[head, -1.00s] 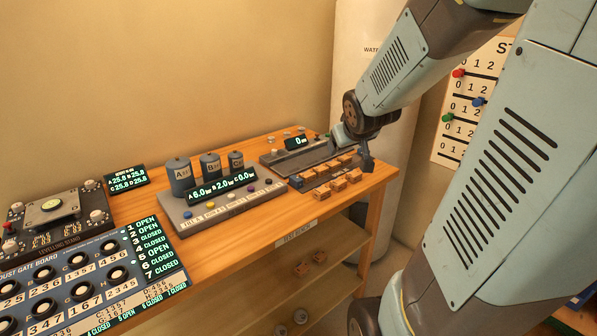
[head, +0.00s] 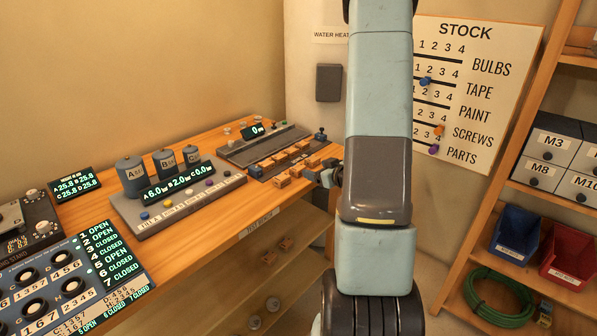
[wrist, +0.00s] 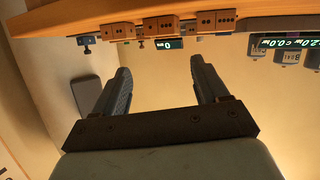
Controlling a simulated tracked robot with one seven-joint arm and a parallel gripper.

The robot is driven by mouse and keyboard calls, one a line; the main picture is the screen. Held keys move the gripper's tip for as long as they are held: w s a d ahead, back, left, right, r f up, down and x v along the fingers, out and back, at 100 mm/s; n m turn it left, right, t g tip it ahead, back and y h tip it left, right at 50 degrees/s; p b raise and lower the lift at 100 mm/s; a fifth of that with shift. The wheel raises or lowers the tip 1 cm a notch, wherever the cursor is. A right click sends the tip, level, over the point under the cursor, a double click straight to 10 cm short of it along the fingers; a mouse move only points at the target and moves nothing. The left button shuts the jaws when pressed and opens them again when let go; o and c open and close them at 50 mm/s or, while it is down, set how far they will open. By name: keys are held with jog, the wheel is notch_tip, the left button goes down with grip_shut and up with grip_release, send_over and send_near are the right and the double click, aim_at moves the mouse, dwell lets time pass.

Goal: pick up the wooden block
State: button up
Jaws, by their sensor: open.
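Several small orange-brown wooden blocks sit in rows at the bench's right end; a front-row block (head: 283,180) is among them. Which one is the task's block I cannot tell. In the wrist view, which is upside down, three blocks (wrist: 160,26) show along the bench edge beyond the fingertips. My gripper (head: 325,177) is beside the right end of the front row, close to the bench edge. In the wrist view my gripper (wrist: 160,68) has its two fingers wide apart, with nothing between them.
The wooden bench (head: 215,233) also carries a console with grey canisters (head: 130,175) and a long grey device (head: 262,146) behind the blocks. A STOCK board (head: 470,90) hangs on the wall. A shelf rack with blue (head: 515,233) and red bins stands at right.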

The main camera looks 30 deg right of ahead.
aim_at(299, 168)
jog(key=shift+t+y, duration=0.5)
jog(key=shift+y, duration=0.1)
jog(key=w+f, duration=0.2)
jog(key=w, duration=0.1)
jog(key=w+f, duration=0.1)
jog(key=f, duration=0.1)
jog(key=shift+w+a, duration=0.35)
jog(key=shift+w, duration=0.05)
jog(key=shift+x, duration=3.35)
jog(key=shift+d+r, duration=0.1)
jog(key=shift+c, duration=0.3)
jog(key=c, duration=0.7)
jog(key=shift+r, duration=0.15)
